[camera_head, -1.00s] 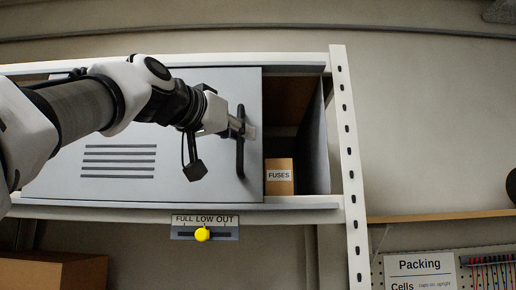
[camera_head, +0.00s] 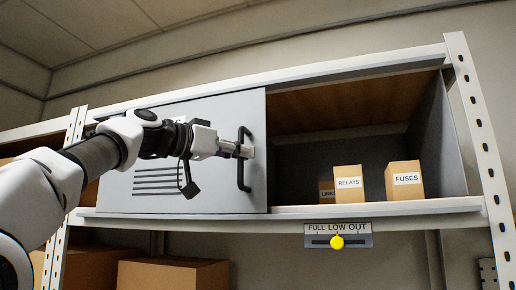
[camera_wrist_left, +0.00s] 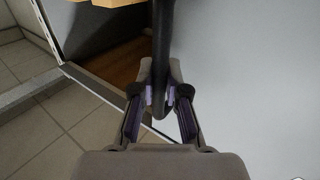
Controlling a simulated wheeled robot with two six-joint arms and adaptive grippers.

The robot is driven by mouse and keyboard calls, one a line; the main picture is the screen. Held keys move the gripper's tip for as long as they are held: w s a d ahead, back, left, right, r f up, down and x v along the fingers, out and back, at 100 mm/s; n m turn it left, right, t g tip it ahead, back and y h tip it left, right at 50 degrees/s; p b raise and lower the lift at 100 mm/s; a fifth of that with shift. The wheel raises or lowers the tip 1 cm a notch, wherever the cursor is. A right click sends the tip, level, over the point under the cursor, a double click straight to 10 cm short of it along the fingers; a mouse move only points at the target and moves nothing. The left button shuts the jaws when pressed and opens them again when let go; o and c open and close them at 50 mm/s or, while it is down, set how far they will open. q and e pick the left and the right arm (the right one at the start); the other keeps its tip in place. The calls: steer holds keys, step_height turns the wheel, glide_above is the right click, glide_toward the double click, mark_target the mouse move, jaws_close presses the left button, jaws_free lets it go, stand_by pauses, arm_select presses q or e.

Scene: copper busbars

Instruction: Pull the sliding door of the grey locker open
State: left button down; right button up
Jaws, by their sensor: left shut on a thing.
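The grey locker's sliding door (camera_head: 225,120) covers the left part of the locker, and the right part stands open. The door has a black upright bar handle (camera_head: 241,160) near its right edge and several dark vent slots. My left gripper (camera_head: 246,152) is shut on the handle. In the left wrist view the dark handle bar (camera_wrist_left: 162,50) runs between the fingers of the left gripper (camera_wrist_left: 159,97), with the grey door (camera_wrist_left: 250,70) to the right. My right gripper is not in view.
Inside the open part stand small boxes labelled FUSES (camera_head: 404,181), RELAYS (camera_head: 348,183) and LINKS (camera_head: 326,191), the last partly hidden. A FULL LOW OUT slider plate (camera_head: 318,241) hangs below the shelf. White rack posts (camera_head: 484,130) flank the locker. Cardboard boxes (camera_head: 172,274) sit lower left.

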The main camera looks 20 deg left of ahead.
arm_select(q)
steer(key=shift+a, duration=0.65)
steer(key=c, duration=1.2)
jaws_free()
steer(key=shift+w+d, duration=0.1)
steer(key=shift+d, duration=0.05)
